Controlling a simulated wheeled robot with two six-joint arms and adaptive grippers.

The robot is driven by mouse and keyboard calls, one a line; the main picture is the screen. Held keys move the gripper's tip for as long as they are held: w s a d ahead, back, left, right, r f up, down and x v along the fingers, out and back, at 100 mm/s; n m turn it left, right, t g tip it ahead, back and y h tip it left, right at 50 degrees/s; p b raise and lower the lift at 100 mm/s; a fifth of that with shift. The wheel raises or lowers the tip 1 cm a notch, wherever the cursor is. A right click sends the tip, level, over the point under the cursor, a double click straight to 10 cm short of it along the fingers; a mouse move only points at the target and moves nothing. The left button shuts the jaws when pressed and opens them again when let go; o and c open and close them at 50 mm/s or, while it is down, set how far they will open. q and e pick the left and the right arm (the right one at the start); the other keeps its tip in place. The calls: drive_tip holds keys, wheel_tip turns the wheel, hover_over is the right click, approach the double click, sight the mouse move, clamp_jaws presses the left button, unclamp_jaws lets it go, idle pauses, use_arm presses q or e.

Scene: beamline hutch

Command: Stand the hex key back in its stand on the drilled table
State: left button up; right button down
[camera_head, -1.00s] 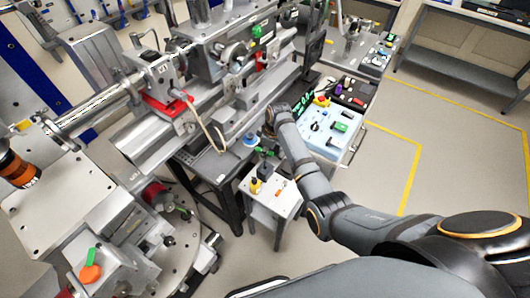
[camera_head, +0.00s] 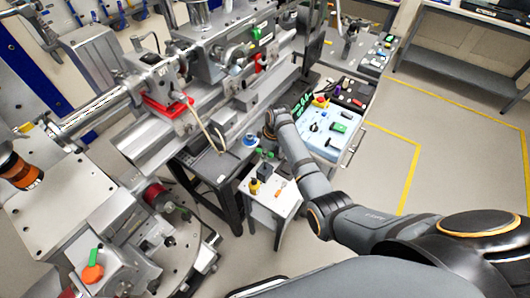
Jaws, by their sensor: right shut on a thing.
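My right gripper (camera_head: 266,150) is over the back part of a small light-topped table (camera_head: 283,207), at the end of my arm coming in from the right. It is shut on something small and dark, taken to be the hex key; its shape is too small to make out. Small green parts show close to the gripper. A small dark block (camera_head: 267,170), possibly the stand, is on the table just below the gripper. I cannot tell whether the held thing touches it. My left gripper is not in view.
A yellow and black item (camera_head: 254,187) and an orange-handled tool (camera_head: 281,189) are on the small table. A light-blue control box (camera_head: 326,130) stands to the right. Large beamline machinery (camera_head: 150,135) fills the left. The floor at right is clear.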

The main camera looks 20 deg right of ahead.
sight(265, 167)
idle(0.3)
drive_tip(key=shift+p, duration=0.35)
drive_tip(key=shift+f, duration=0.15)
drive_tip(key=shift+s+d+b+x, duration=0.15)
drive_tip(key=shift+b+x, duration=0.45)
drive_tip(key=shift+x, duration=0.4)
drive_tip(key=shift+s+d+b+x, duration=0.1)
drive_tip(key=shift+d+b+x, duration=0.05)
drive_tip(key=shift+b+x, duration=0.65)
drive_tip(key=shift+s+d+b+x, duration=0.15)
drive_tip(key=shift+b+x, duration=0.3)
drive_tip(key=shift+x, duration=0.7)
drive_tip(key=shift+f, duration=0.1)
drive_tip(key=c, duration=1.2)
unclamp_jaws()
